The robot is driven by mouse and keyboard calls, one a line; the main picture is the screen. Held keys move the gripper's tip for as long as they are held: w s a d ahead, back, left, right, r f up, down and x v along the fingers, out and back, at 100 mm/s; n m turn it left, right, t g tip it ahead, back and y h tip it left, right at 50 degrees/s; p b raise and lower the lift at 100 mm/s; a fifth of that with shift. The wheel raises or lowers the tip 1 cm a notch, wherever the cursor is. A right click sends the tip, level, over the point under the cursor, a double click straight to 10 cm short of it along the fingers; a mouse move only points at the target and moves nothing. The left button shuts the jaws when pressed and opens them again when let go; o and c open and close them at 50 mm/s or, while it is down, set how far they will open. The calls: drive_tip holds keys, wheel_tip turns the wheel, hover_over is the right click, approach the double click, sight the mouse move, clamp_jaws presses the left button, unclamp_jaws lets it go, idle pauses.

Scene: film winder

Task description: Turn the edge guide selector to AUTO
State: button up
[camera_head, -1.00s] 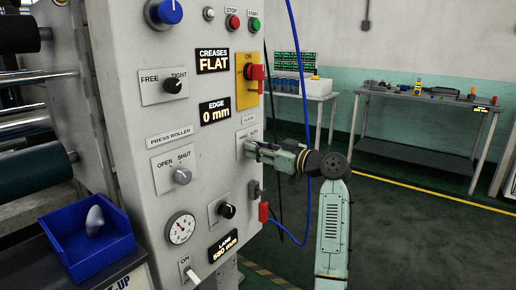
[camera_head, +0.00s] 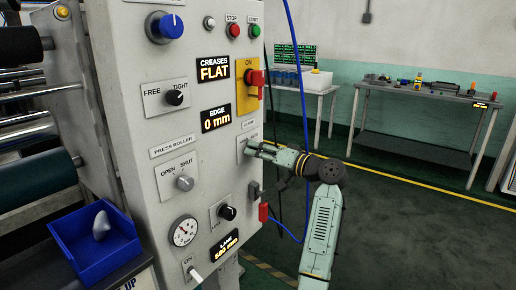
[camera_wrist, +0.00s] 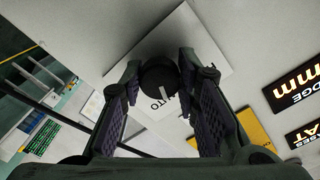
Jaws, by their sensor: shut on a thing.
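The edge guide selector (camera_wrist: 158,76) is a round black knob on a pale plate (camera_wrist: 190,38) in the wrist view, with a short light pointer mark on it. Part of the AUTO label shows beside the knob on the pointer's side; whether the mark lines up with it I cannot tell. My gripper (camera_wrist: 160,66) has its two fingers on either side of the knob, shut on it. In the head view, my gripper (camera_head: 251,147) is at the selector plate (camera_head: 243,137) on the panel's right part and hides the knob.
The grey panel also holds the EDGE display (camera_head: 215,118) reading 0 mm, the yellow-backed red switch (camera_head: 254,78) above, and the press roller knob (camera_head: 185,183). A black knob (camera_head: 227,212) and red handle (camera_head: 263,212) sit below. Floor to the right is clear.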

drive_tip(key=shift+r+m+p, duration=0.1)
drive_tip(key=shift+m+p, duration=0.2)
drive_tip(key=shift+m, duration=0.3)
drive_tip(key=o, duration=1.2)
drive_tip(key=v, duration=1.2)
